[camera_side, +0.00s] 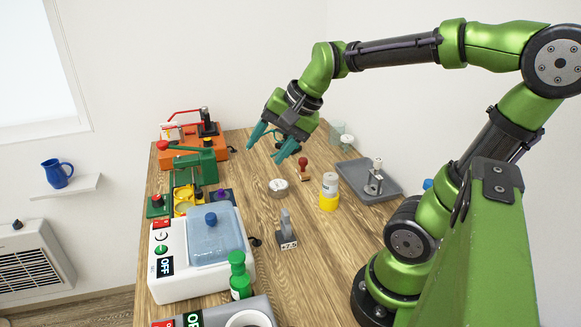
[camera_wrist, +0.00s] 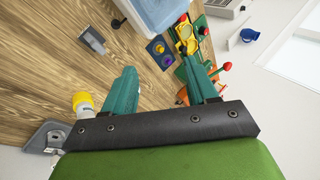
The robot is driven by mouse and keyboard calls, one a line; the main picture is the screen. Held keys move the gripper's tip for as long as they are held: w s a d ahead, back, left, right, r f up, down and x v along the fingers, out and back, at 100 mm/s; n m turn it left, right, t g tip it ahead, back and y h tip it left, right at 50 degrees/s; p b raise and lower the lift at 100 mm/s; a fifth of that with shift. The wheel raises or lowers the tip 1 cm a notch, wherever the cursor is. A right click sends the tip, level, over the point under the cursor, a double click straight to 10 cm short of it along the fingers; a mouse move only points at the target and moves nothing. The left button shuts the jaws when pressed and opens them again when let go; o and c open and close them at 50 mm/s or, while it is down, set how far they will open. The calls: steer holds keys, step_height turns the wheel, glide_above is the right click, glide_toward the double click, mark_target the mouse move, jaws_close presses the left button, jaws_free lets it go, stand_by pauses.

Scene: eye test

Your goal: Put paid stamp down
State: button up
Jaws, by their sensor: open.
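A small stamp with a dark red knob handle (camera_side: 303,163) stands upright on the wooden table (camera_side: 325,262), in the middle toward the back; I cannot read any word on it. I cannot make this stamp out in the wrist view. My gripper (camera_side: 271,145) is above the table, up and left of the stamp in the side view, and apart from it. Its two teal fingers are spread with nothing between them; they also show in the wrist view (camera_wrist: 160,70).
A grey tray (camera_side: 388,187) holding a metal device stands right of the stamp. A yellow-based bottle (camera_side: 329,198), a round tin (camera_side: 278,189) and a grey "+7.5" block (camera_side: 286,240) stand nearby. Green (camera_side: 203,166) and orange machines and a white appliance (camera_side: 166,284) line the left side.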

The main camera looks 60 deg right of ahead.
steer(key=s+a+n, duration=0.6)
steer(key=a+n, duration=0.1)
steer(key=n, duration=0.2)
steer(key=shift+s+a+f+t, duration=0.15)
steer(key=shift+a+f+t, duration=0.05)
steer(key=shift+f+t, duration=0.2)
steer(key=shift+r, duration=0.1)
stand_by(0.4)
